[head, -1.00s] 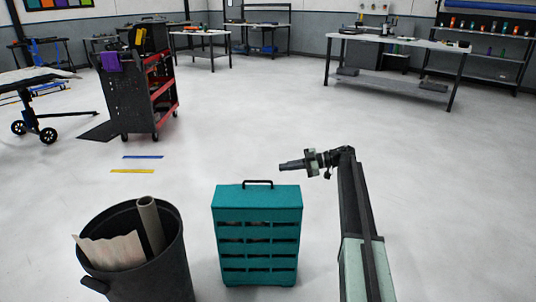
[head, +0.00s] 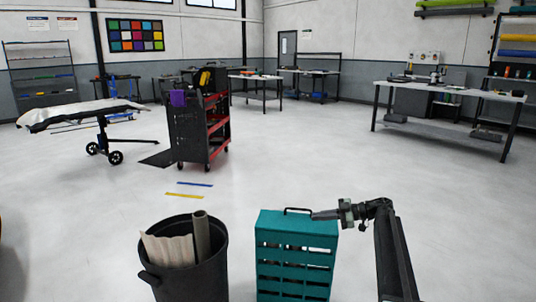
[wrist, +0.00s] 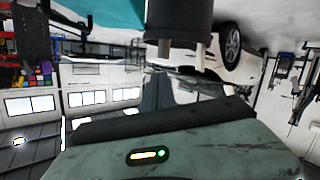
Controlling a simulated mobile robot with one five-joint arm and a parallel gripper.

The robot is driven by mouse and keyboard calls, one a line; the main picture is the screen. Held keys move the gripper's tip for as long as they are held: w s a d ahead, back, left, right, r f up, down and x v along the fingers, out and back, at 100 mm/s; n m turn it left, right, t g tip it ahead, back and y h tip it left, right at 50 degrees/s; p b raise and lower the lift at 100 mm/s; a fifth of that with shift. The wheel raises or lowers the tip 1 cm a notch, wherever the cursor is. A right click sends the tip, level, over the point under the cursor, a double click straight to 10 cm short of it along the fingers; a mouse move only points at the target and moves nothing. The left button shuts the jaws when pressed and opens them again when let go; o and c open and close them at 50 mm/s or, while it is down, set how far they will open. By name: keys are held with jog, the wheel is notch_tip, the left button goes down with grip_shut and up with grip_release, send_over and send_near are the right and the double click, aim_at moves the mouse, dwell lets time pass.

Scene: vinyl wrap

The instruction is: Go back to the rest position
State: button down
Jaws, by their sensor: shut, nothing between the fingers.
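My gripper (head: 316,215) is at the end of my arm on the right of the head view, pointing left. It is shut and empty. Its tip overlaps the top right corner of a teal drawer cabinet (head: 297,252) in the picture; I cannot tell how far apart they are. In the wrist view the fingers of my gripper (wrist: 183,48) show at the top middle, with nothing held. A strip of teal, likely the cabinet (wrist: 105,14), shows at the top left there.
A dark bin (head: 203,281) with rolls in it stands left of the cabinet. Farther back are a red and black tool cart (head: 218,130), a wheeled stand (head: 85,113) and a workbench (head: 455,90). A car wheel (wrist: 229,45) shows in the wrist view.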

jog(key=s+a+r+t+y, duration=0.15)
jog(key=a+r, duration=0.25)
jog(key=a, duration=0.6)
notch_tip(320, 180, up, 8)
jog(key=w+a+m+t+h, duration=0.25)
jog(key=m+t, duration=0.45)
jog(key=t, duration=0.4)
jog(key=d+f+m+t+h, duration=0.3)
jog(key=d+f+m+h, duration=0.2)
jog(key=d+m+h, duration=0.7)
jog(key=s+d+f+m+g+h, duration=0.3)
jog(key=s+f+g+h, duration=0.25)
jog(key=s+f, duration=0.4)
jog(key=s+a+f+n+g+y, duration=0.1)
jog(key=s+a+f+g+y, duration=0.15)
jog(key=s+f+g, duration=0.65)
jog(key=s+a+f+n+g+y, duration=0.1)
jog(key=s+a+f+g, duration=0.2)
jog(key=s+f, duration=0.75)
jog(key=s+r+p, duration=0.2)
jog(key=r+p, duration=1.6)
jog(key=r, duration=0.2)
jog(key=s+r+g+p, duration=0.1)
jog(key=s+r+p, duration=0.1)
jog(key=r+p, duration=1.7)
notch_tip(320, 180, up, 2)
jog(key=shift+s+d+r+n, duration=0.15)
jog(key=shift+s+d+n, duration=0.05)
jog(key=shift+s+n, duration=0.1)
